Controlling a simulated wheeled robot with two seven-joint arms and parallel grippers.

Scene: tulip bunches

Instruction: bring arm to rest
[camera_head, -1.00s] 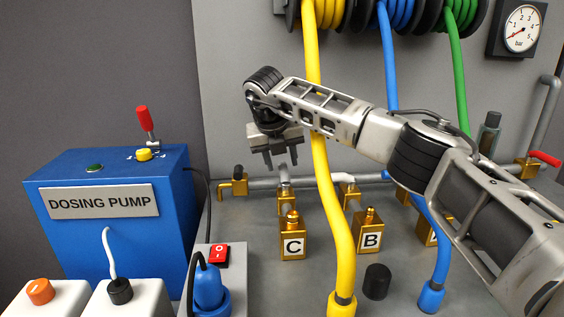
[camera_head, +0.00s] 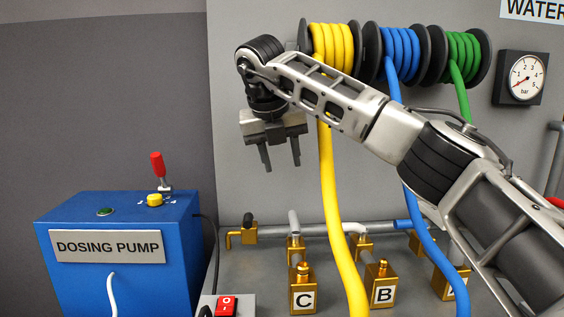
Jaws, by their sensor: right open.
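My right arm comes in from the right and reaches across to the upper middle of the head view. Its gripper (camera_head: 281,157) points down and is open, with a gap between the two fingers and nothing in it. It hangs in front of the grey back panel, above the brass outlets and left of the yellow hose (camera_head: 331,190). My left gripper is not in view.
A blue dosing pump (camera_head: 180,250) stands at the left. Brass blocks C (camera_head: 303,290) and B (camera_head: 380,285) sit on the bench. The blue hose (camera_head: 412,205) passes behind my arm. A pressure gauge (camera_head: 525,77) hangs at the upper right.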

